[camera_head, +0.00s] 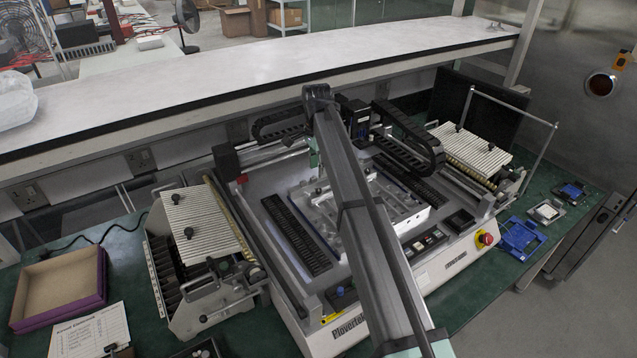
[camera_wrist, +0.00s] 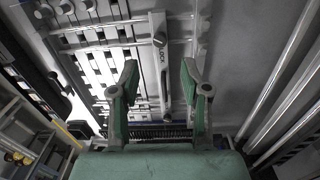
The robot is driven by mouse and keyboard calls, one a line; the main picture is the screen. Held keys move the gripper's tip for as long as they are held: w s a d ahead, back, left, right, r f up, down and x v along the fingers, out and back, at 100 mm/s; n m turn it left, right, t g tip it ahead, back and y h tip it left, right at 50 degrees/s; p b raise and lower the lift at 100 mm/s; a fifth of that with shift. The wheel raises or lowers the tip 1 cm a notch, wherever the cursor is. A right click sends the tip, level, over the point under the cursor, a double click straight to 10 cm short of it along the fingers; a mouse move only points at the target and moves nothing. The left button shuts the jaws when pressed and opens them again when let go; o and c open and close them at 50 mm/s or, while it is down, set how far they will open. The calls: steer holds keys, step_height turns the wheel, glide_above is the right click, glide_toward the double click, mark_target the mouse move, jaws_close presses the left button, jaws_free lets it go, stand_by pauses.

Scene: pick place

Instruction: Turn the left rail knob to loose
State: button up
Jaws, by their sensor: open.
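My gripper (camera_wrist: 158,74) is open and empty in the wrist view, its two green-padded fingers spread apart. Between and beyond them runs a pale rail (camera_wrist: 157,22) with lettering that looks like "LOCK". Which way the knob is turned is too small to tell. In the head view, my arm covers much of the machine's middle, and the gripper is mostly hidden behind it.
The machine (camera_head: 262,190) stands on a green bench, with a metal plate fixture (camera_head: 408,218) in its bed. Ribbed magazine racks stand at its left (camera_head: 205,222) and right (camera_head: 468,148). Black cable chains (camera_head: 408,148) cross the back. A white shelf (camera_head: 250,75) runs behind.

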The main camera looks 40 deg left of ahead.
mark_target(319, 190)
step_height(319, 190, down, 8)
steer(key=shift+d+f+p, duration=0.1)
steer(key=shift+p, duration=0.95)
jaws_close()
